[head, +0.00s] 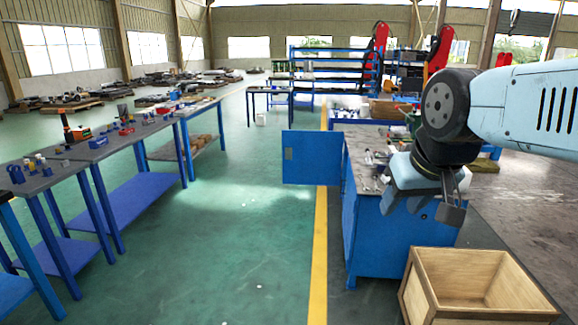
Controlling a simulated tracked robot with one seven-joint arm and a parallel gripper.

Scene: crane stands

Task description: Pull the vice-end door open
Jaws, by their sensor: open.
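A blue workbench cabinet (395,245) with a grey top stands right of centre. One blue door (310,157) with a small grey plate stands swung out to the left from the cabinet's left side, towards its far end. The rest of that side is seen edge-on, so I cannot tell how any other door stands. I cannot make out a vice on the cabinet, so I cannot tell which end is the vice end. My gripper (422,208) is open and empty. It appears in front of the cabinet's near end, apart from the open door.
An open wooden crate (425,300) stands on the floor at the front right. Grey-topped workbenches (95,150) with tools line the left. The green floor between them and the yellow line (319,260) is mostly clear. A blue rack (330,62) stands at the back.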

